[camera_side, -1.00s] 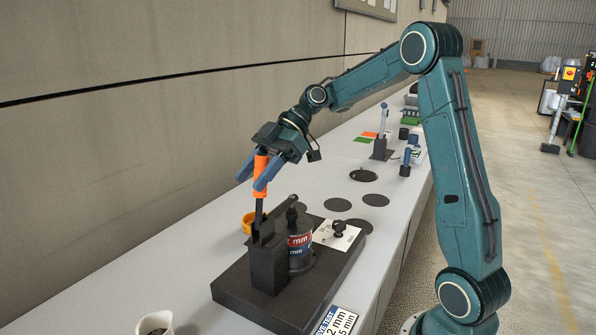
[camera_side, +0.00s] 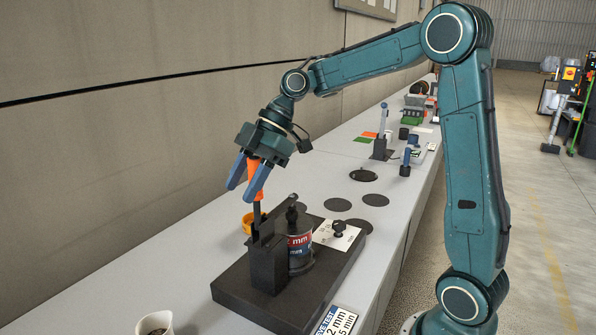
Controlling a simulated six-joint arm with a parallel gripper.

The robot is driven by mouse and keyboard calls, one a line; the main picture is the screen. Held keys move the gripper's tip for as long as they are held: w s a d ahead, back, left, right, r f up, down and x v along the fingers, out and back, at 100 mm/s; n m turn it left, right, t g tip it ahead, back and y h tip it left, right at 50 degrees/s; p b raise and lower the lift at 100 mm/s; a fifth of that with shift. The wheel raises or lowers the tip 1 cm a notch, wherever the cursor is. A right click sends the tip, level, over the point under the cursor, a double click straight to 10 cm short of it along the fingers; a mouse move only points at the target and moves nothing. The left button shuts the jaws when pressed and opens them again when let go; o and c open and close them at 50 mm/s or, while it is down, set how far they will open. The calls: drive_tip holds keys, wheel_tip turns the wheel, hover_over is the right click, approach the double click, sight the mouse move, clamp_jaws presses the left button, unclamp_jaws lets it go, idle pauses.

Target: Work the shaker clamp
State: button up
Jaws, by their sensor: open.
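The shaker clamp stands on a dark base plate (camera_side: 235,290), with a dark upright block (camera_side: 268,265) at its front. Its lever has an orange handle (camera_side: 254,180) that points up, close to vertical. A grey sieve stack (camera_side: 300,250) with red and blue labels stands behind the block, and a dark clamp arm (camera_side: 284,218) reaches over its top. My gripper (camera_side: 246,191) is open, with its blue fingers on either side of the orange handle. I cannot tell whether the fingers touch it. The gripper's body hides the top of the handle.
A white plate with a dark knob (camera_side: 338,229) sits on the base. A yellow-orange cup (camera_side: 248,222) is behind the block and a white cup (camera_side: 155,324) is at the front. Flat dark discs (camera_side: 375,199) lie on the bench. The wall is close on the left.

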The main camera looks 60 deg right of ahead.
drive_tip(key=shift+a+f+h, duration=2)
drive_tip(key=shift+a+h, duration=1.15)
drive_tip(key=shift+h, duration=0.55)
drive_tip(key=d+v, duration=0.1)
drive_tip(key=v, duration=1.3)
drive_tip(key=s+d+f+m+t, duration=0.1)
drive_tip(key=s+d+f+m, duration=0.2)
drive_tip(key=s+d+m, duration=0.5)
drive_tip(key=s+d+f+m+t, duration=0.1)
drive_tip(key=s+f+m+t, duration=0.1)
drive_tip(key=s+f+m, duration=0.4)
drive_tip(key=shift+s+f+m+y, duration=0.3)
drive_tip(key=shift+s+f, duration=0.75)
drive_tip(key=shift+s, duration=1.65)
drive_tip(key=w+a+r+n+g+y, duration=0.1)
drive_tip(key=w+r+n+y, duration=0.1)
drive_tip(key=w+r+n, duration=0.3)
drive_tip(key=w+a+r+n+g+y, duration=0.1)
drive_tip(key=w+r+n, duration=0.4)
drive_tip(key=w+n, duration=0.5)
drive_tip(key=w+a, duration=0.1)
drive_tip(key=w, duration=0.3)
drive_tip(key=shift+r+n+y, duration=0.3)
drive_tip(key=shift+r+y, duration=0.1)
